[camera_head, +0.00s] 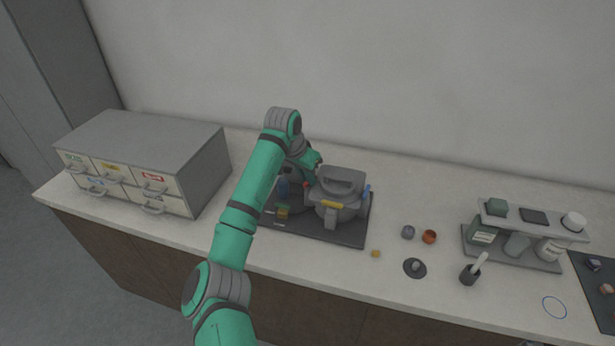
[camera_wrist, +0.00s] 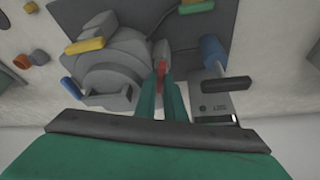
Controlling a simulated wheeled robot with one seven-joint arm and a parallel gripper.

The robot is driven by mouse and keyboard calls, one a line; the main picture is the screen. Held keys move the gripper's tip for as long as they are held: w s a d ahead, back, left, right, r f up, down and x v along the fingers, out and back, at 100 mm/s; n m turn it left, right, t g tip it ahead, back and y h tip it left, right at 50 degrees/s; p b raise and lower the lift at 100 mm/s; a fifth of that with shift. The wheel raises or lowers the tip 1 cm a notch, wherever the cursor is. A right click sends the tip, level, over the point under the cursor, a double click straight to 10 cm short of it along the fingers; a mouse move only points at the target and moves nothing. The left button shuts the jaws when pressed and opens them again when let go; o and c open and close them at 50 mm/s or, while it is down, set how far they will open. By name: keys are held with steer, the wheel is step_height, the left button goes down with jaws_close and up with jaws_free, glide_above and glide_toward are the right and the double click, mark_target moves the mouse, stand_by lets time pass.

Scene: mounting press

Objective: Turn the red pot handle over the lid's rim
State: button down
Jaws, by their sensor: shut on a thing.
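The grey press pot with its lid (camera_head: 340,188) stands on a dark base plate in the middle of the counter. In the wrist view the round lid (camera_wrist: 112,70) lies left of my fingers. The red handle (camera_wrist: 162,70) shows as a thin red piece between my fingertips, beside the lid's right rim. My gripper (camera_wrist: 161,82) is shut on the red handle. In the head view my gripper (camera_head: 312,178) is at the pot's left side, and my arm partly covers that area. Whether the handle lies over the rim cannot be told.
A yellow handle (camera_wrist: 85,46) is on the pot's other side. A blue handle (camera_wrist: 214,54) and a black bar (camera_wrist: 226,84) stand close right of my fingers. A drawer cabinet (camera_head: 150,165) is at left; small pots and a bottle rack (camera_head: 520,232) are at right.

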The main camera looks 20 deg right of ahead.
steer(key=m+g, duration=0.1)
steer(key=m, duration=0.3)
steer(key=m+g, duration=0.2)
steer(key=m, duration=0.2)
steer(key=w+m+g, duration=0.1)
steer(key=m, duration=0.3)
steer(key=shift+r+h, duration=0.1)
steer(key=shift+h, duration=0.2)
steer(key=shift+g, duration=0.3)
steer(key=c, duration=1.8)
jaws_free()
steer(key=shift+c, duration=0.2)
steer(key=v, duration=1)
steer(key=shift+r, duration=0.35)
